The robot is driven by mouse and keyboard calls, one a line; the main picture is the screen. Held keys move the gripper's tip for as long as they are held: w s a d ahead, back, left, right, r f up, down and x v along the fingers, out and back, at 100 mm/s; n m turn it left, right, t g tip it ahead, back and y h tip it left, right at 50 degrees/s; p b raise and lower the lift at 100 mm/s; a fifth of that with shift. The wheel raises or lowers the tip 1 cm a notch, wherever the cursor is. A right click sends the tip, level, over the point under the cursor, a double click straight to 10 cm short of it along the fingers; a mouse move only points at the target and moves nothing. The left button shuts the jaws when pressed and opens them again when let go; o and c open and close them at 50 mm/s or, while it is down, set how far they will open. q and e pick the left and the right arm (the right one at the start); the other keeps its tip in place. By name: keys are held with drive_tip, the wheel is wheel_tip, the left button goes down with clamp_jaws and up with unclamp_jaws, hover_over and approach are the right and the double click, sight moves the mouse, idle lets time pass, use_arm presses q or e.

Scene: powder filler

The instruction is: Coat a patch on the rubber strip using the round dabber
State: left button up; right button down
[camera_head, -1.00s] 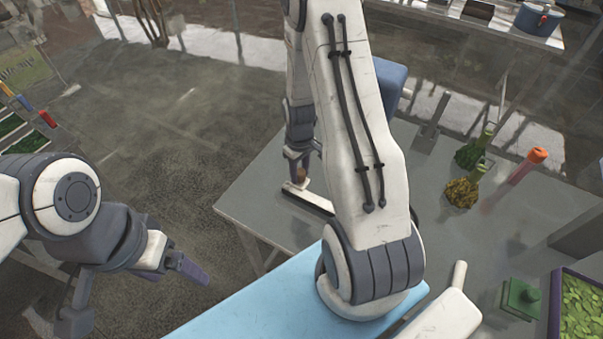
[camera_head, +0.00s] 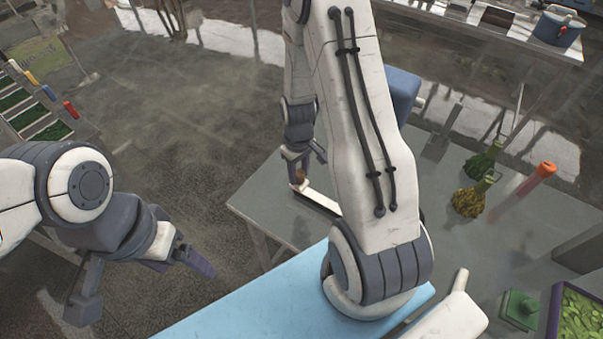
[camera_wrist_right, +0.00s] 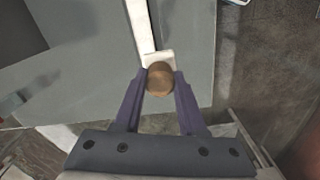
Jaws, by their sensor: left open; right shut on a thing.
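My right gripper (camera_head: 304,165) is shut on the round dabber (camera_wrist_right: 160,77), whose brown rounded top shows between the purple fingers in the right wrist view. A pale block (camera_wrist_right: 155,57) shows just beyond the dabber; I cannot tell whether it is the dabber's foot. A long pale strip with a dark edge, likely the rubber strip (camera_wrist_right: 143,25), runs from there across the grey table. The strip also shows in the head view (camera_head: 322,201), partly behind my right arm. Whether the dabber touches it is unclear. My left gripper (camera_head: 180,260) is open and empty, left of the table.
The grey table (camera_head: 265,205) holds a light blue mat or board (camera_head: 260,300) in front. Green (camera_head: 480,163) and yellow-brown (camera_head: 468,200) brushes, an orange-topped piece (camera_head: 540,172), a green block (camera_head: 520,307) and a purple tray (camera_head: 555,310) stand right. A colored rack (camera_head: 40,105) is far left.

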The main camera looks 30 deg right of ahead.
sight(299, 172)
drive_tip(key=shift+r+p, duration=1.1)
drive_tip(key=shift+r, duration=0.55)
